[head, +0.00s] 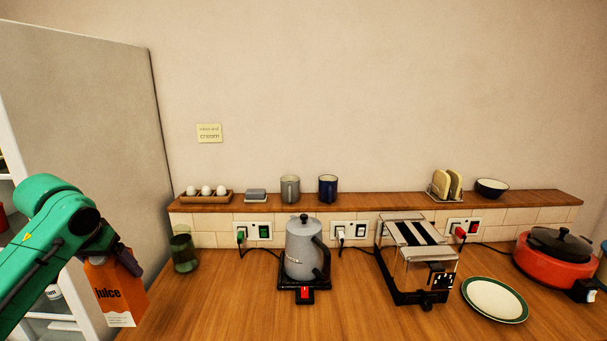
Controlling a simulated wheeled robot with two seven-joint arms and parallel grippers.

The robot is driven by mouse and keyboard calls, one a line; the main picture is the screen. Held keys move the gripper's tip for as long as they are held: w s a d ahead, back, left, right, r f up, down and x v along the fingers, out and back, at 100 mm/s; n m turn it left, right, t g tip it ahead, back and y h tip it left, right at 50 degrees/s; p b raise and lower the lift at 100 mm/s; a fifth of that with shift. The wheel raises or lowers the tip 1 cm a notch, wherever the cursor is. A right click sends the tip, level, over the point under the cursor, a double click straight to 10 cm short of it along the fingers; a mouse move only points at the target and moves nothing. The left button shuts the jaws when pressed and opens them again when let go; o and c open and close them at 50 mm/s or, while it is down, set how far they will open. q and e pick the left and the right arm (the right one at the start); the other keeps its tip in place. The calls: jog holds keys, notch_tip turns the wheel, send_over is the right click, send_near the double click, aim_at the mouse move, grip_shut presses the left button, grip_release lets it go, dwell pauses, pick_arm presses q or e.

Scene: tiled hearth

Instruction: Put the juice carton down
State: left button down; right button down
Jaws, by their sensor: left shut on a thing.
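The orange juice carton (118,294), with a white lower part and the word "juice" on it, is at the lower left in the head view. My left gripper (112,258), on a green arm, is shut on the top of the carton. The carton hangs nearly upright, slightly tilted, at the left edge of the wooden counter (235,305). Whether its base touches the counter cannot be told. My right gripper is not in view.
A green glass (183,250) stands just right of the carton. A grey kettle (303,250), a toaster (418,258), a plate (494,299) and a red pot (553,262) stand farther right. Bare counter lies between the glass and kettle. An open fridge (85,130) is at left.

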aim_at(141, 288)
pick_arm(q)
jog(key=d+f, duration=0.1)
jog(key=f, duration=0.1)
jog(key=d+f, duration=0.1)
jog(key=f, duration=0.1)
jog(key=d+f, duration=0.1)
jog(key=f, duration=0.1)
jog(key=shift+w+d, duration=0.15)
jog(key=shift+w, duration=0.2)
jog(key=s+d+f+m+b, duration=0.15)
jog(key=s+d+f, duration=0.35)
jog(key=d+f, duration=0.55)
jog(key=s+d+f+b, duration=0.1)
jog(key=s+d+f, duration=0.6)
jog(key=s, duration=0.3)
jog(key=shift+s+d+f+n, duration=0.15)
jog(key=shift+d+f+n, duration=0.05)
jog(key=shift+n, duration=0.15)
